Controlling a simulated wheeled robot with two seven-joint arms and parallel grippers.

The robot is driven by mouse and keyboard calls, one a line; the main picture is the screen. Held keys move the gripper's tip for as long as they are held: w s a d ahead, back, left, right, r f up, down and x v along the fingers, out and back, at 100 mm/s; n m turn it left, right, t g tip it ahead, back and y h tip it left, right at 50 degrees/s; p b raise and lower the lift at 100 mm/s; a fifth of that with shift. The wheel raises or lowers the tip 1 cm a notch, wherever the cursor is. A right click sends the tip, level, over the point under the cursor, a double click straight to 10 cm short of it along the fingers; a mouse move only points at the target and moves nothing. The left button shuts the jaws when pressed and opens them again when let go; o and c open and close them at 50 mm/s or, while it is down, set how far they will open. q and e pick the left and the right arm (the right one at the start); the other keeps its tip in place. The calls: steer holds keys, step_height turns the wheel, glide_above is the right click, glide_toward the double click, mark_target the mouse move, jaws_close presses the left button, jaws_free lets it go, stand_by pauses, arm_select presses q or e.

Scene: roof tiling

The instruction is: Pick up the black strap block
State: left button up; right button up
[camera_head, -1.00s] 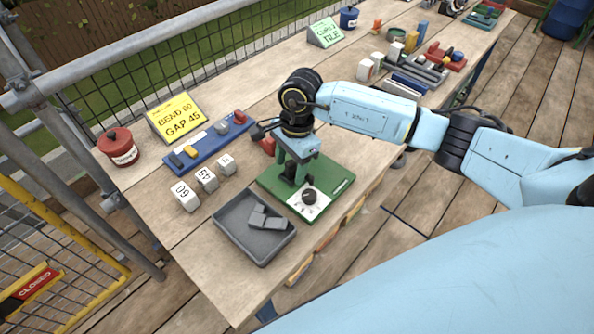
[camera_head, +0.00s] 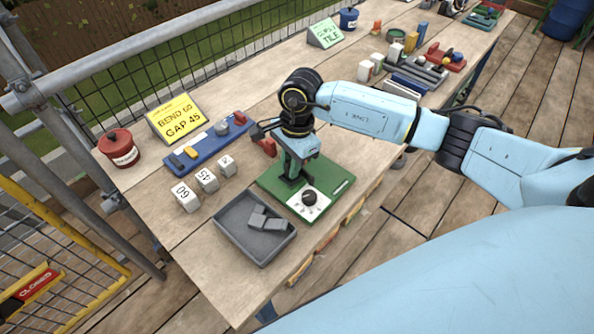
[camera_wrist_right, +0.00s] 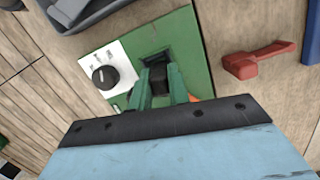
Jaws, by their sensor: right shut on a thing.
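The black strap block (camera_wrist_right: 158,79) shows as a small dark block between my right fingers in the right wrist view. My right gripper (camera_wrist_right: 159,88) is shut on it, with one green finger on each side. In the head view my right gripper (camera_head: 292,178) points down over the green board (camera_head: 335,169), and the fingers hide the block there. The green board (camera_wrist_right: 190,55) has a dark recess right by the held block. I cannot tell whether the block still touches the board. My left gripper is not in view.
A black knob (camera_head: 309,197) sits on the board's white panel. A grey tray (camera_head: 228,243) with grey pieces lies in front. A red piece (camera_wrist_right: 255,60) lies beside the board. White numbered cubes (camera_head: 207,180) and a blue rack (camera_head: 207,150) stand to the left.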

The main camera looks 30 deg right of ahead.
mark_target(289, 163)
steer(key=shift+r+p, duration=1.15)
steer(key=shift+r, duration=0.9)
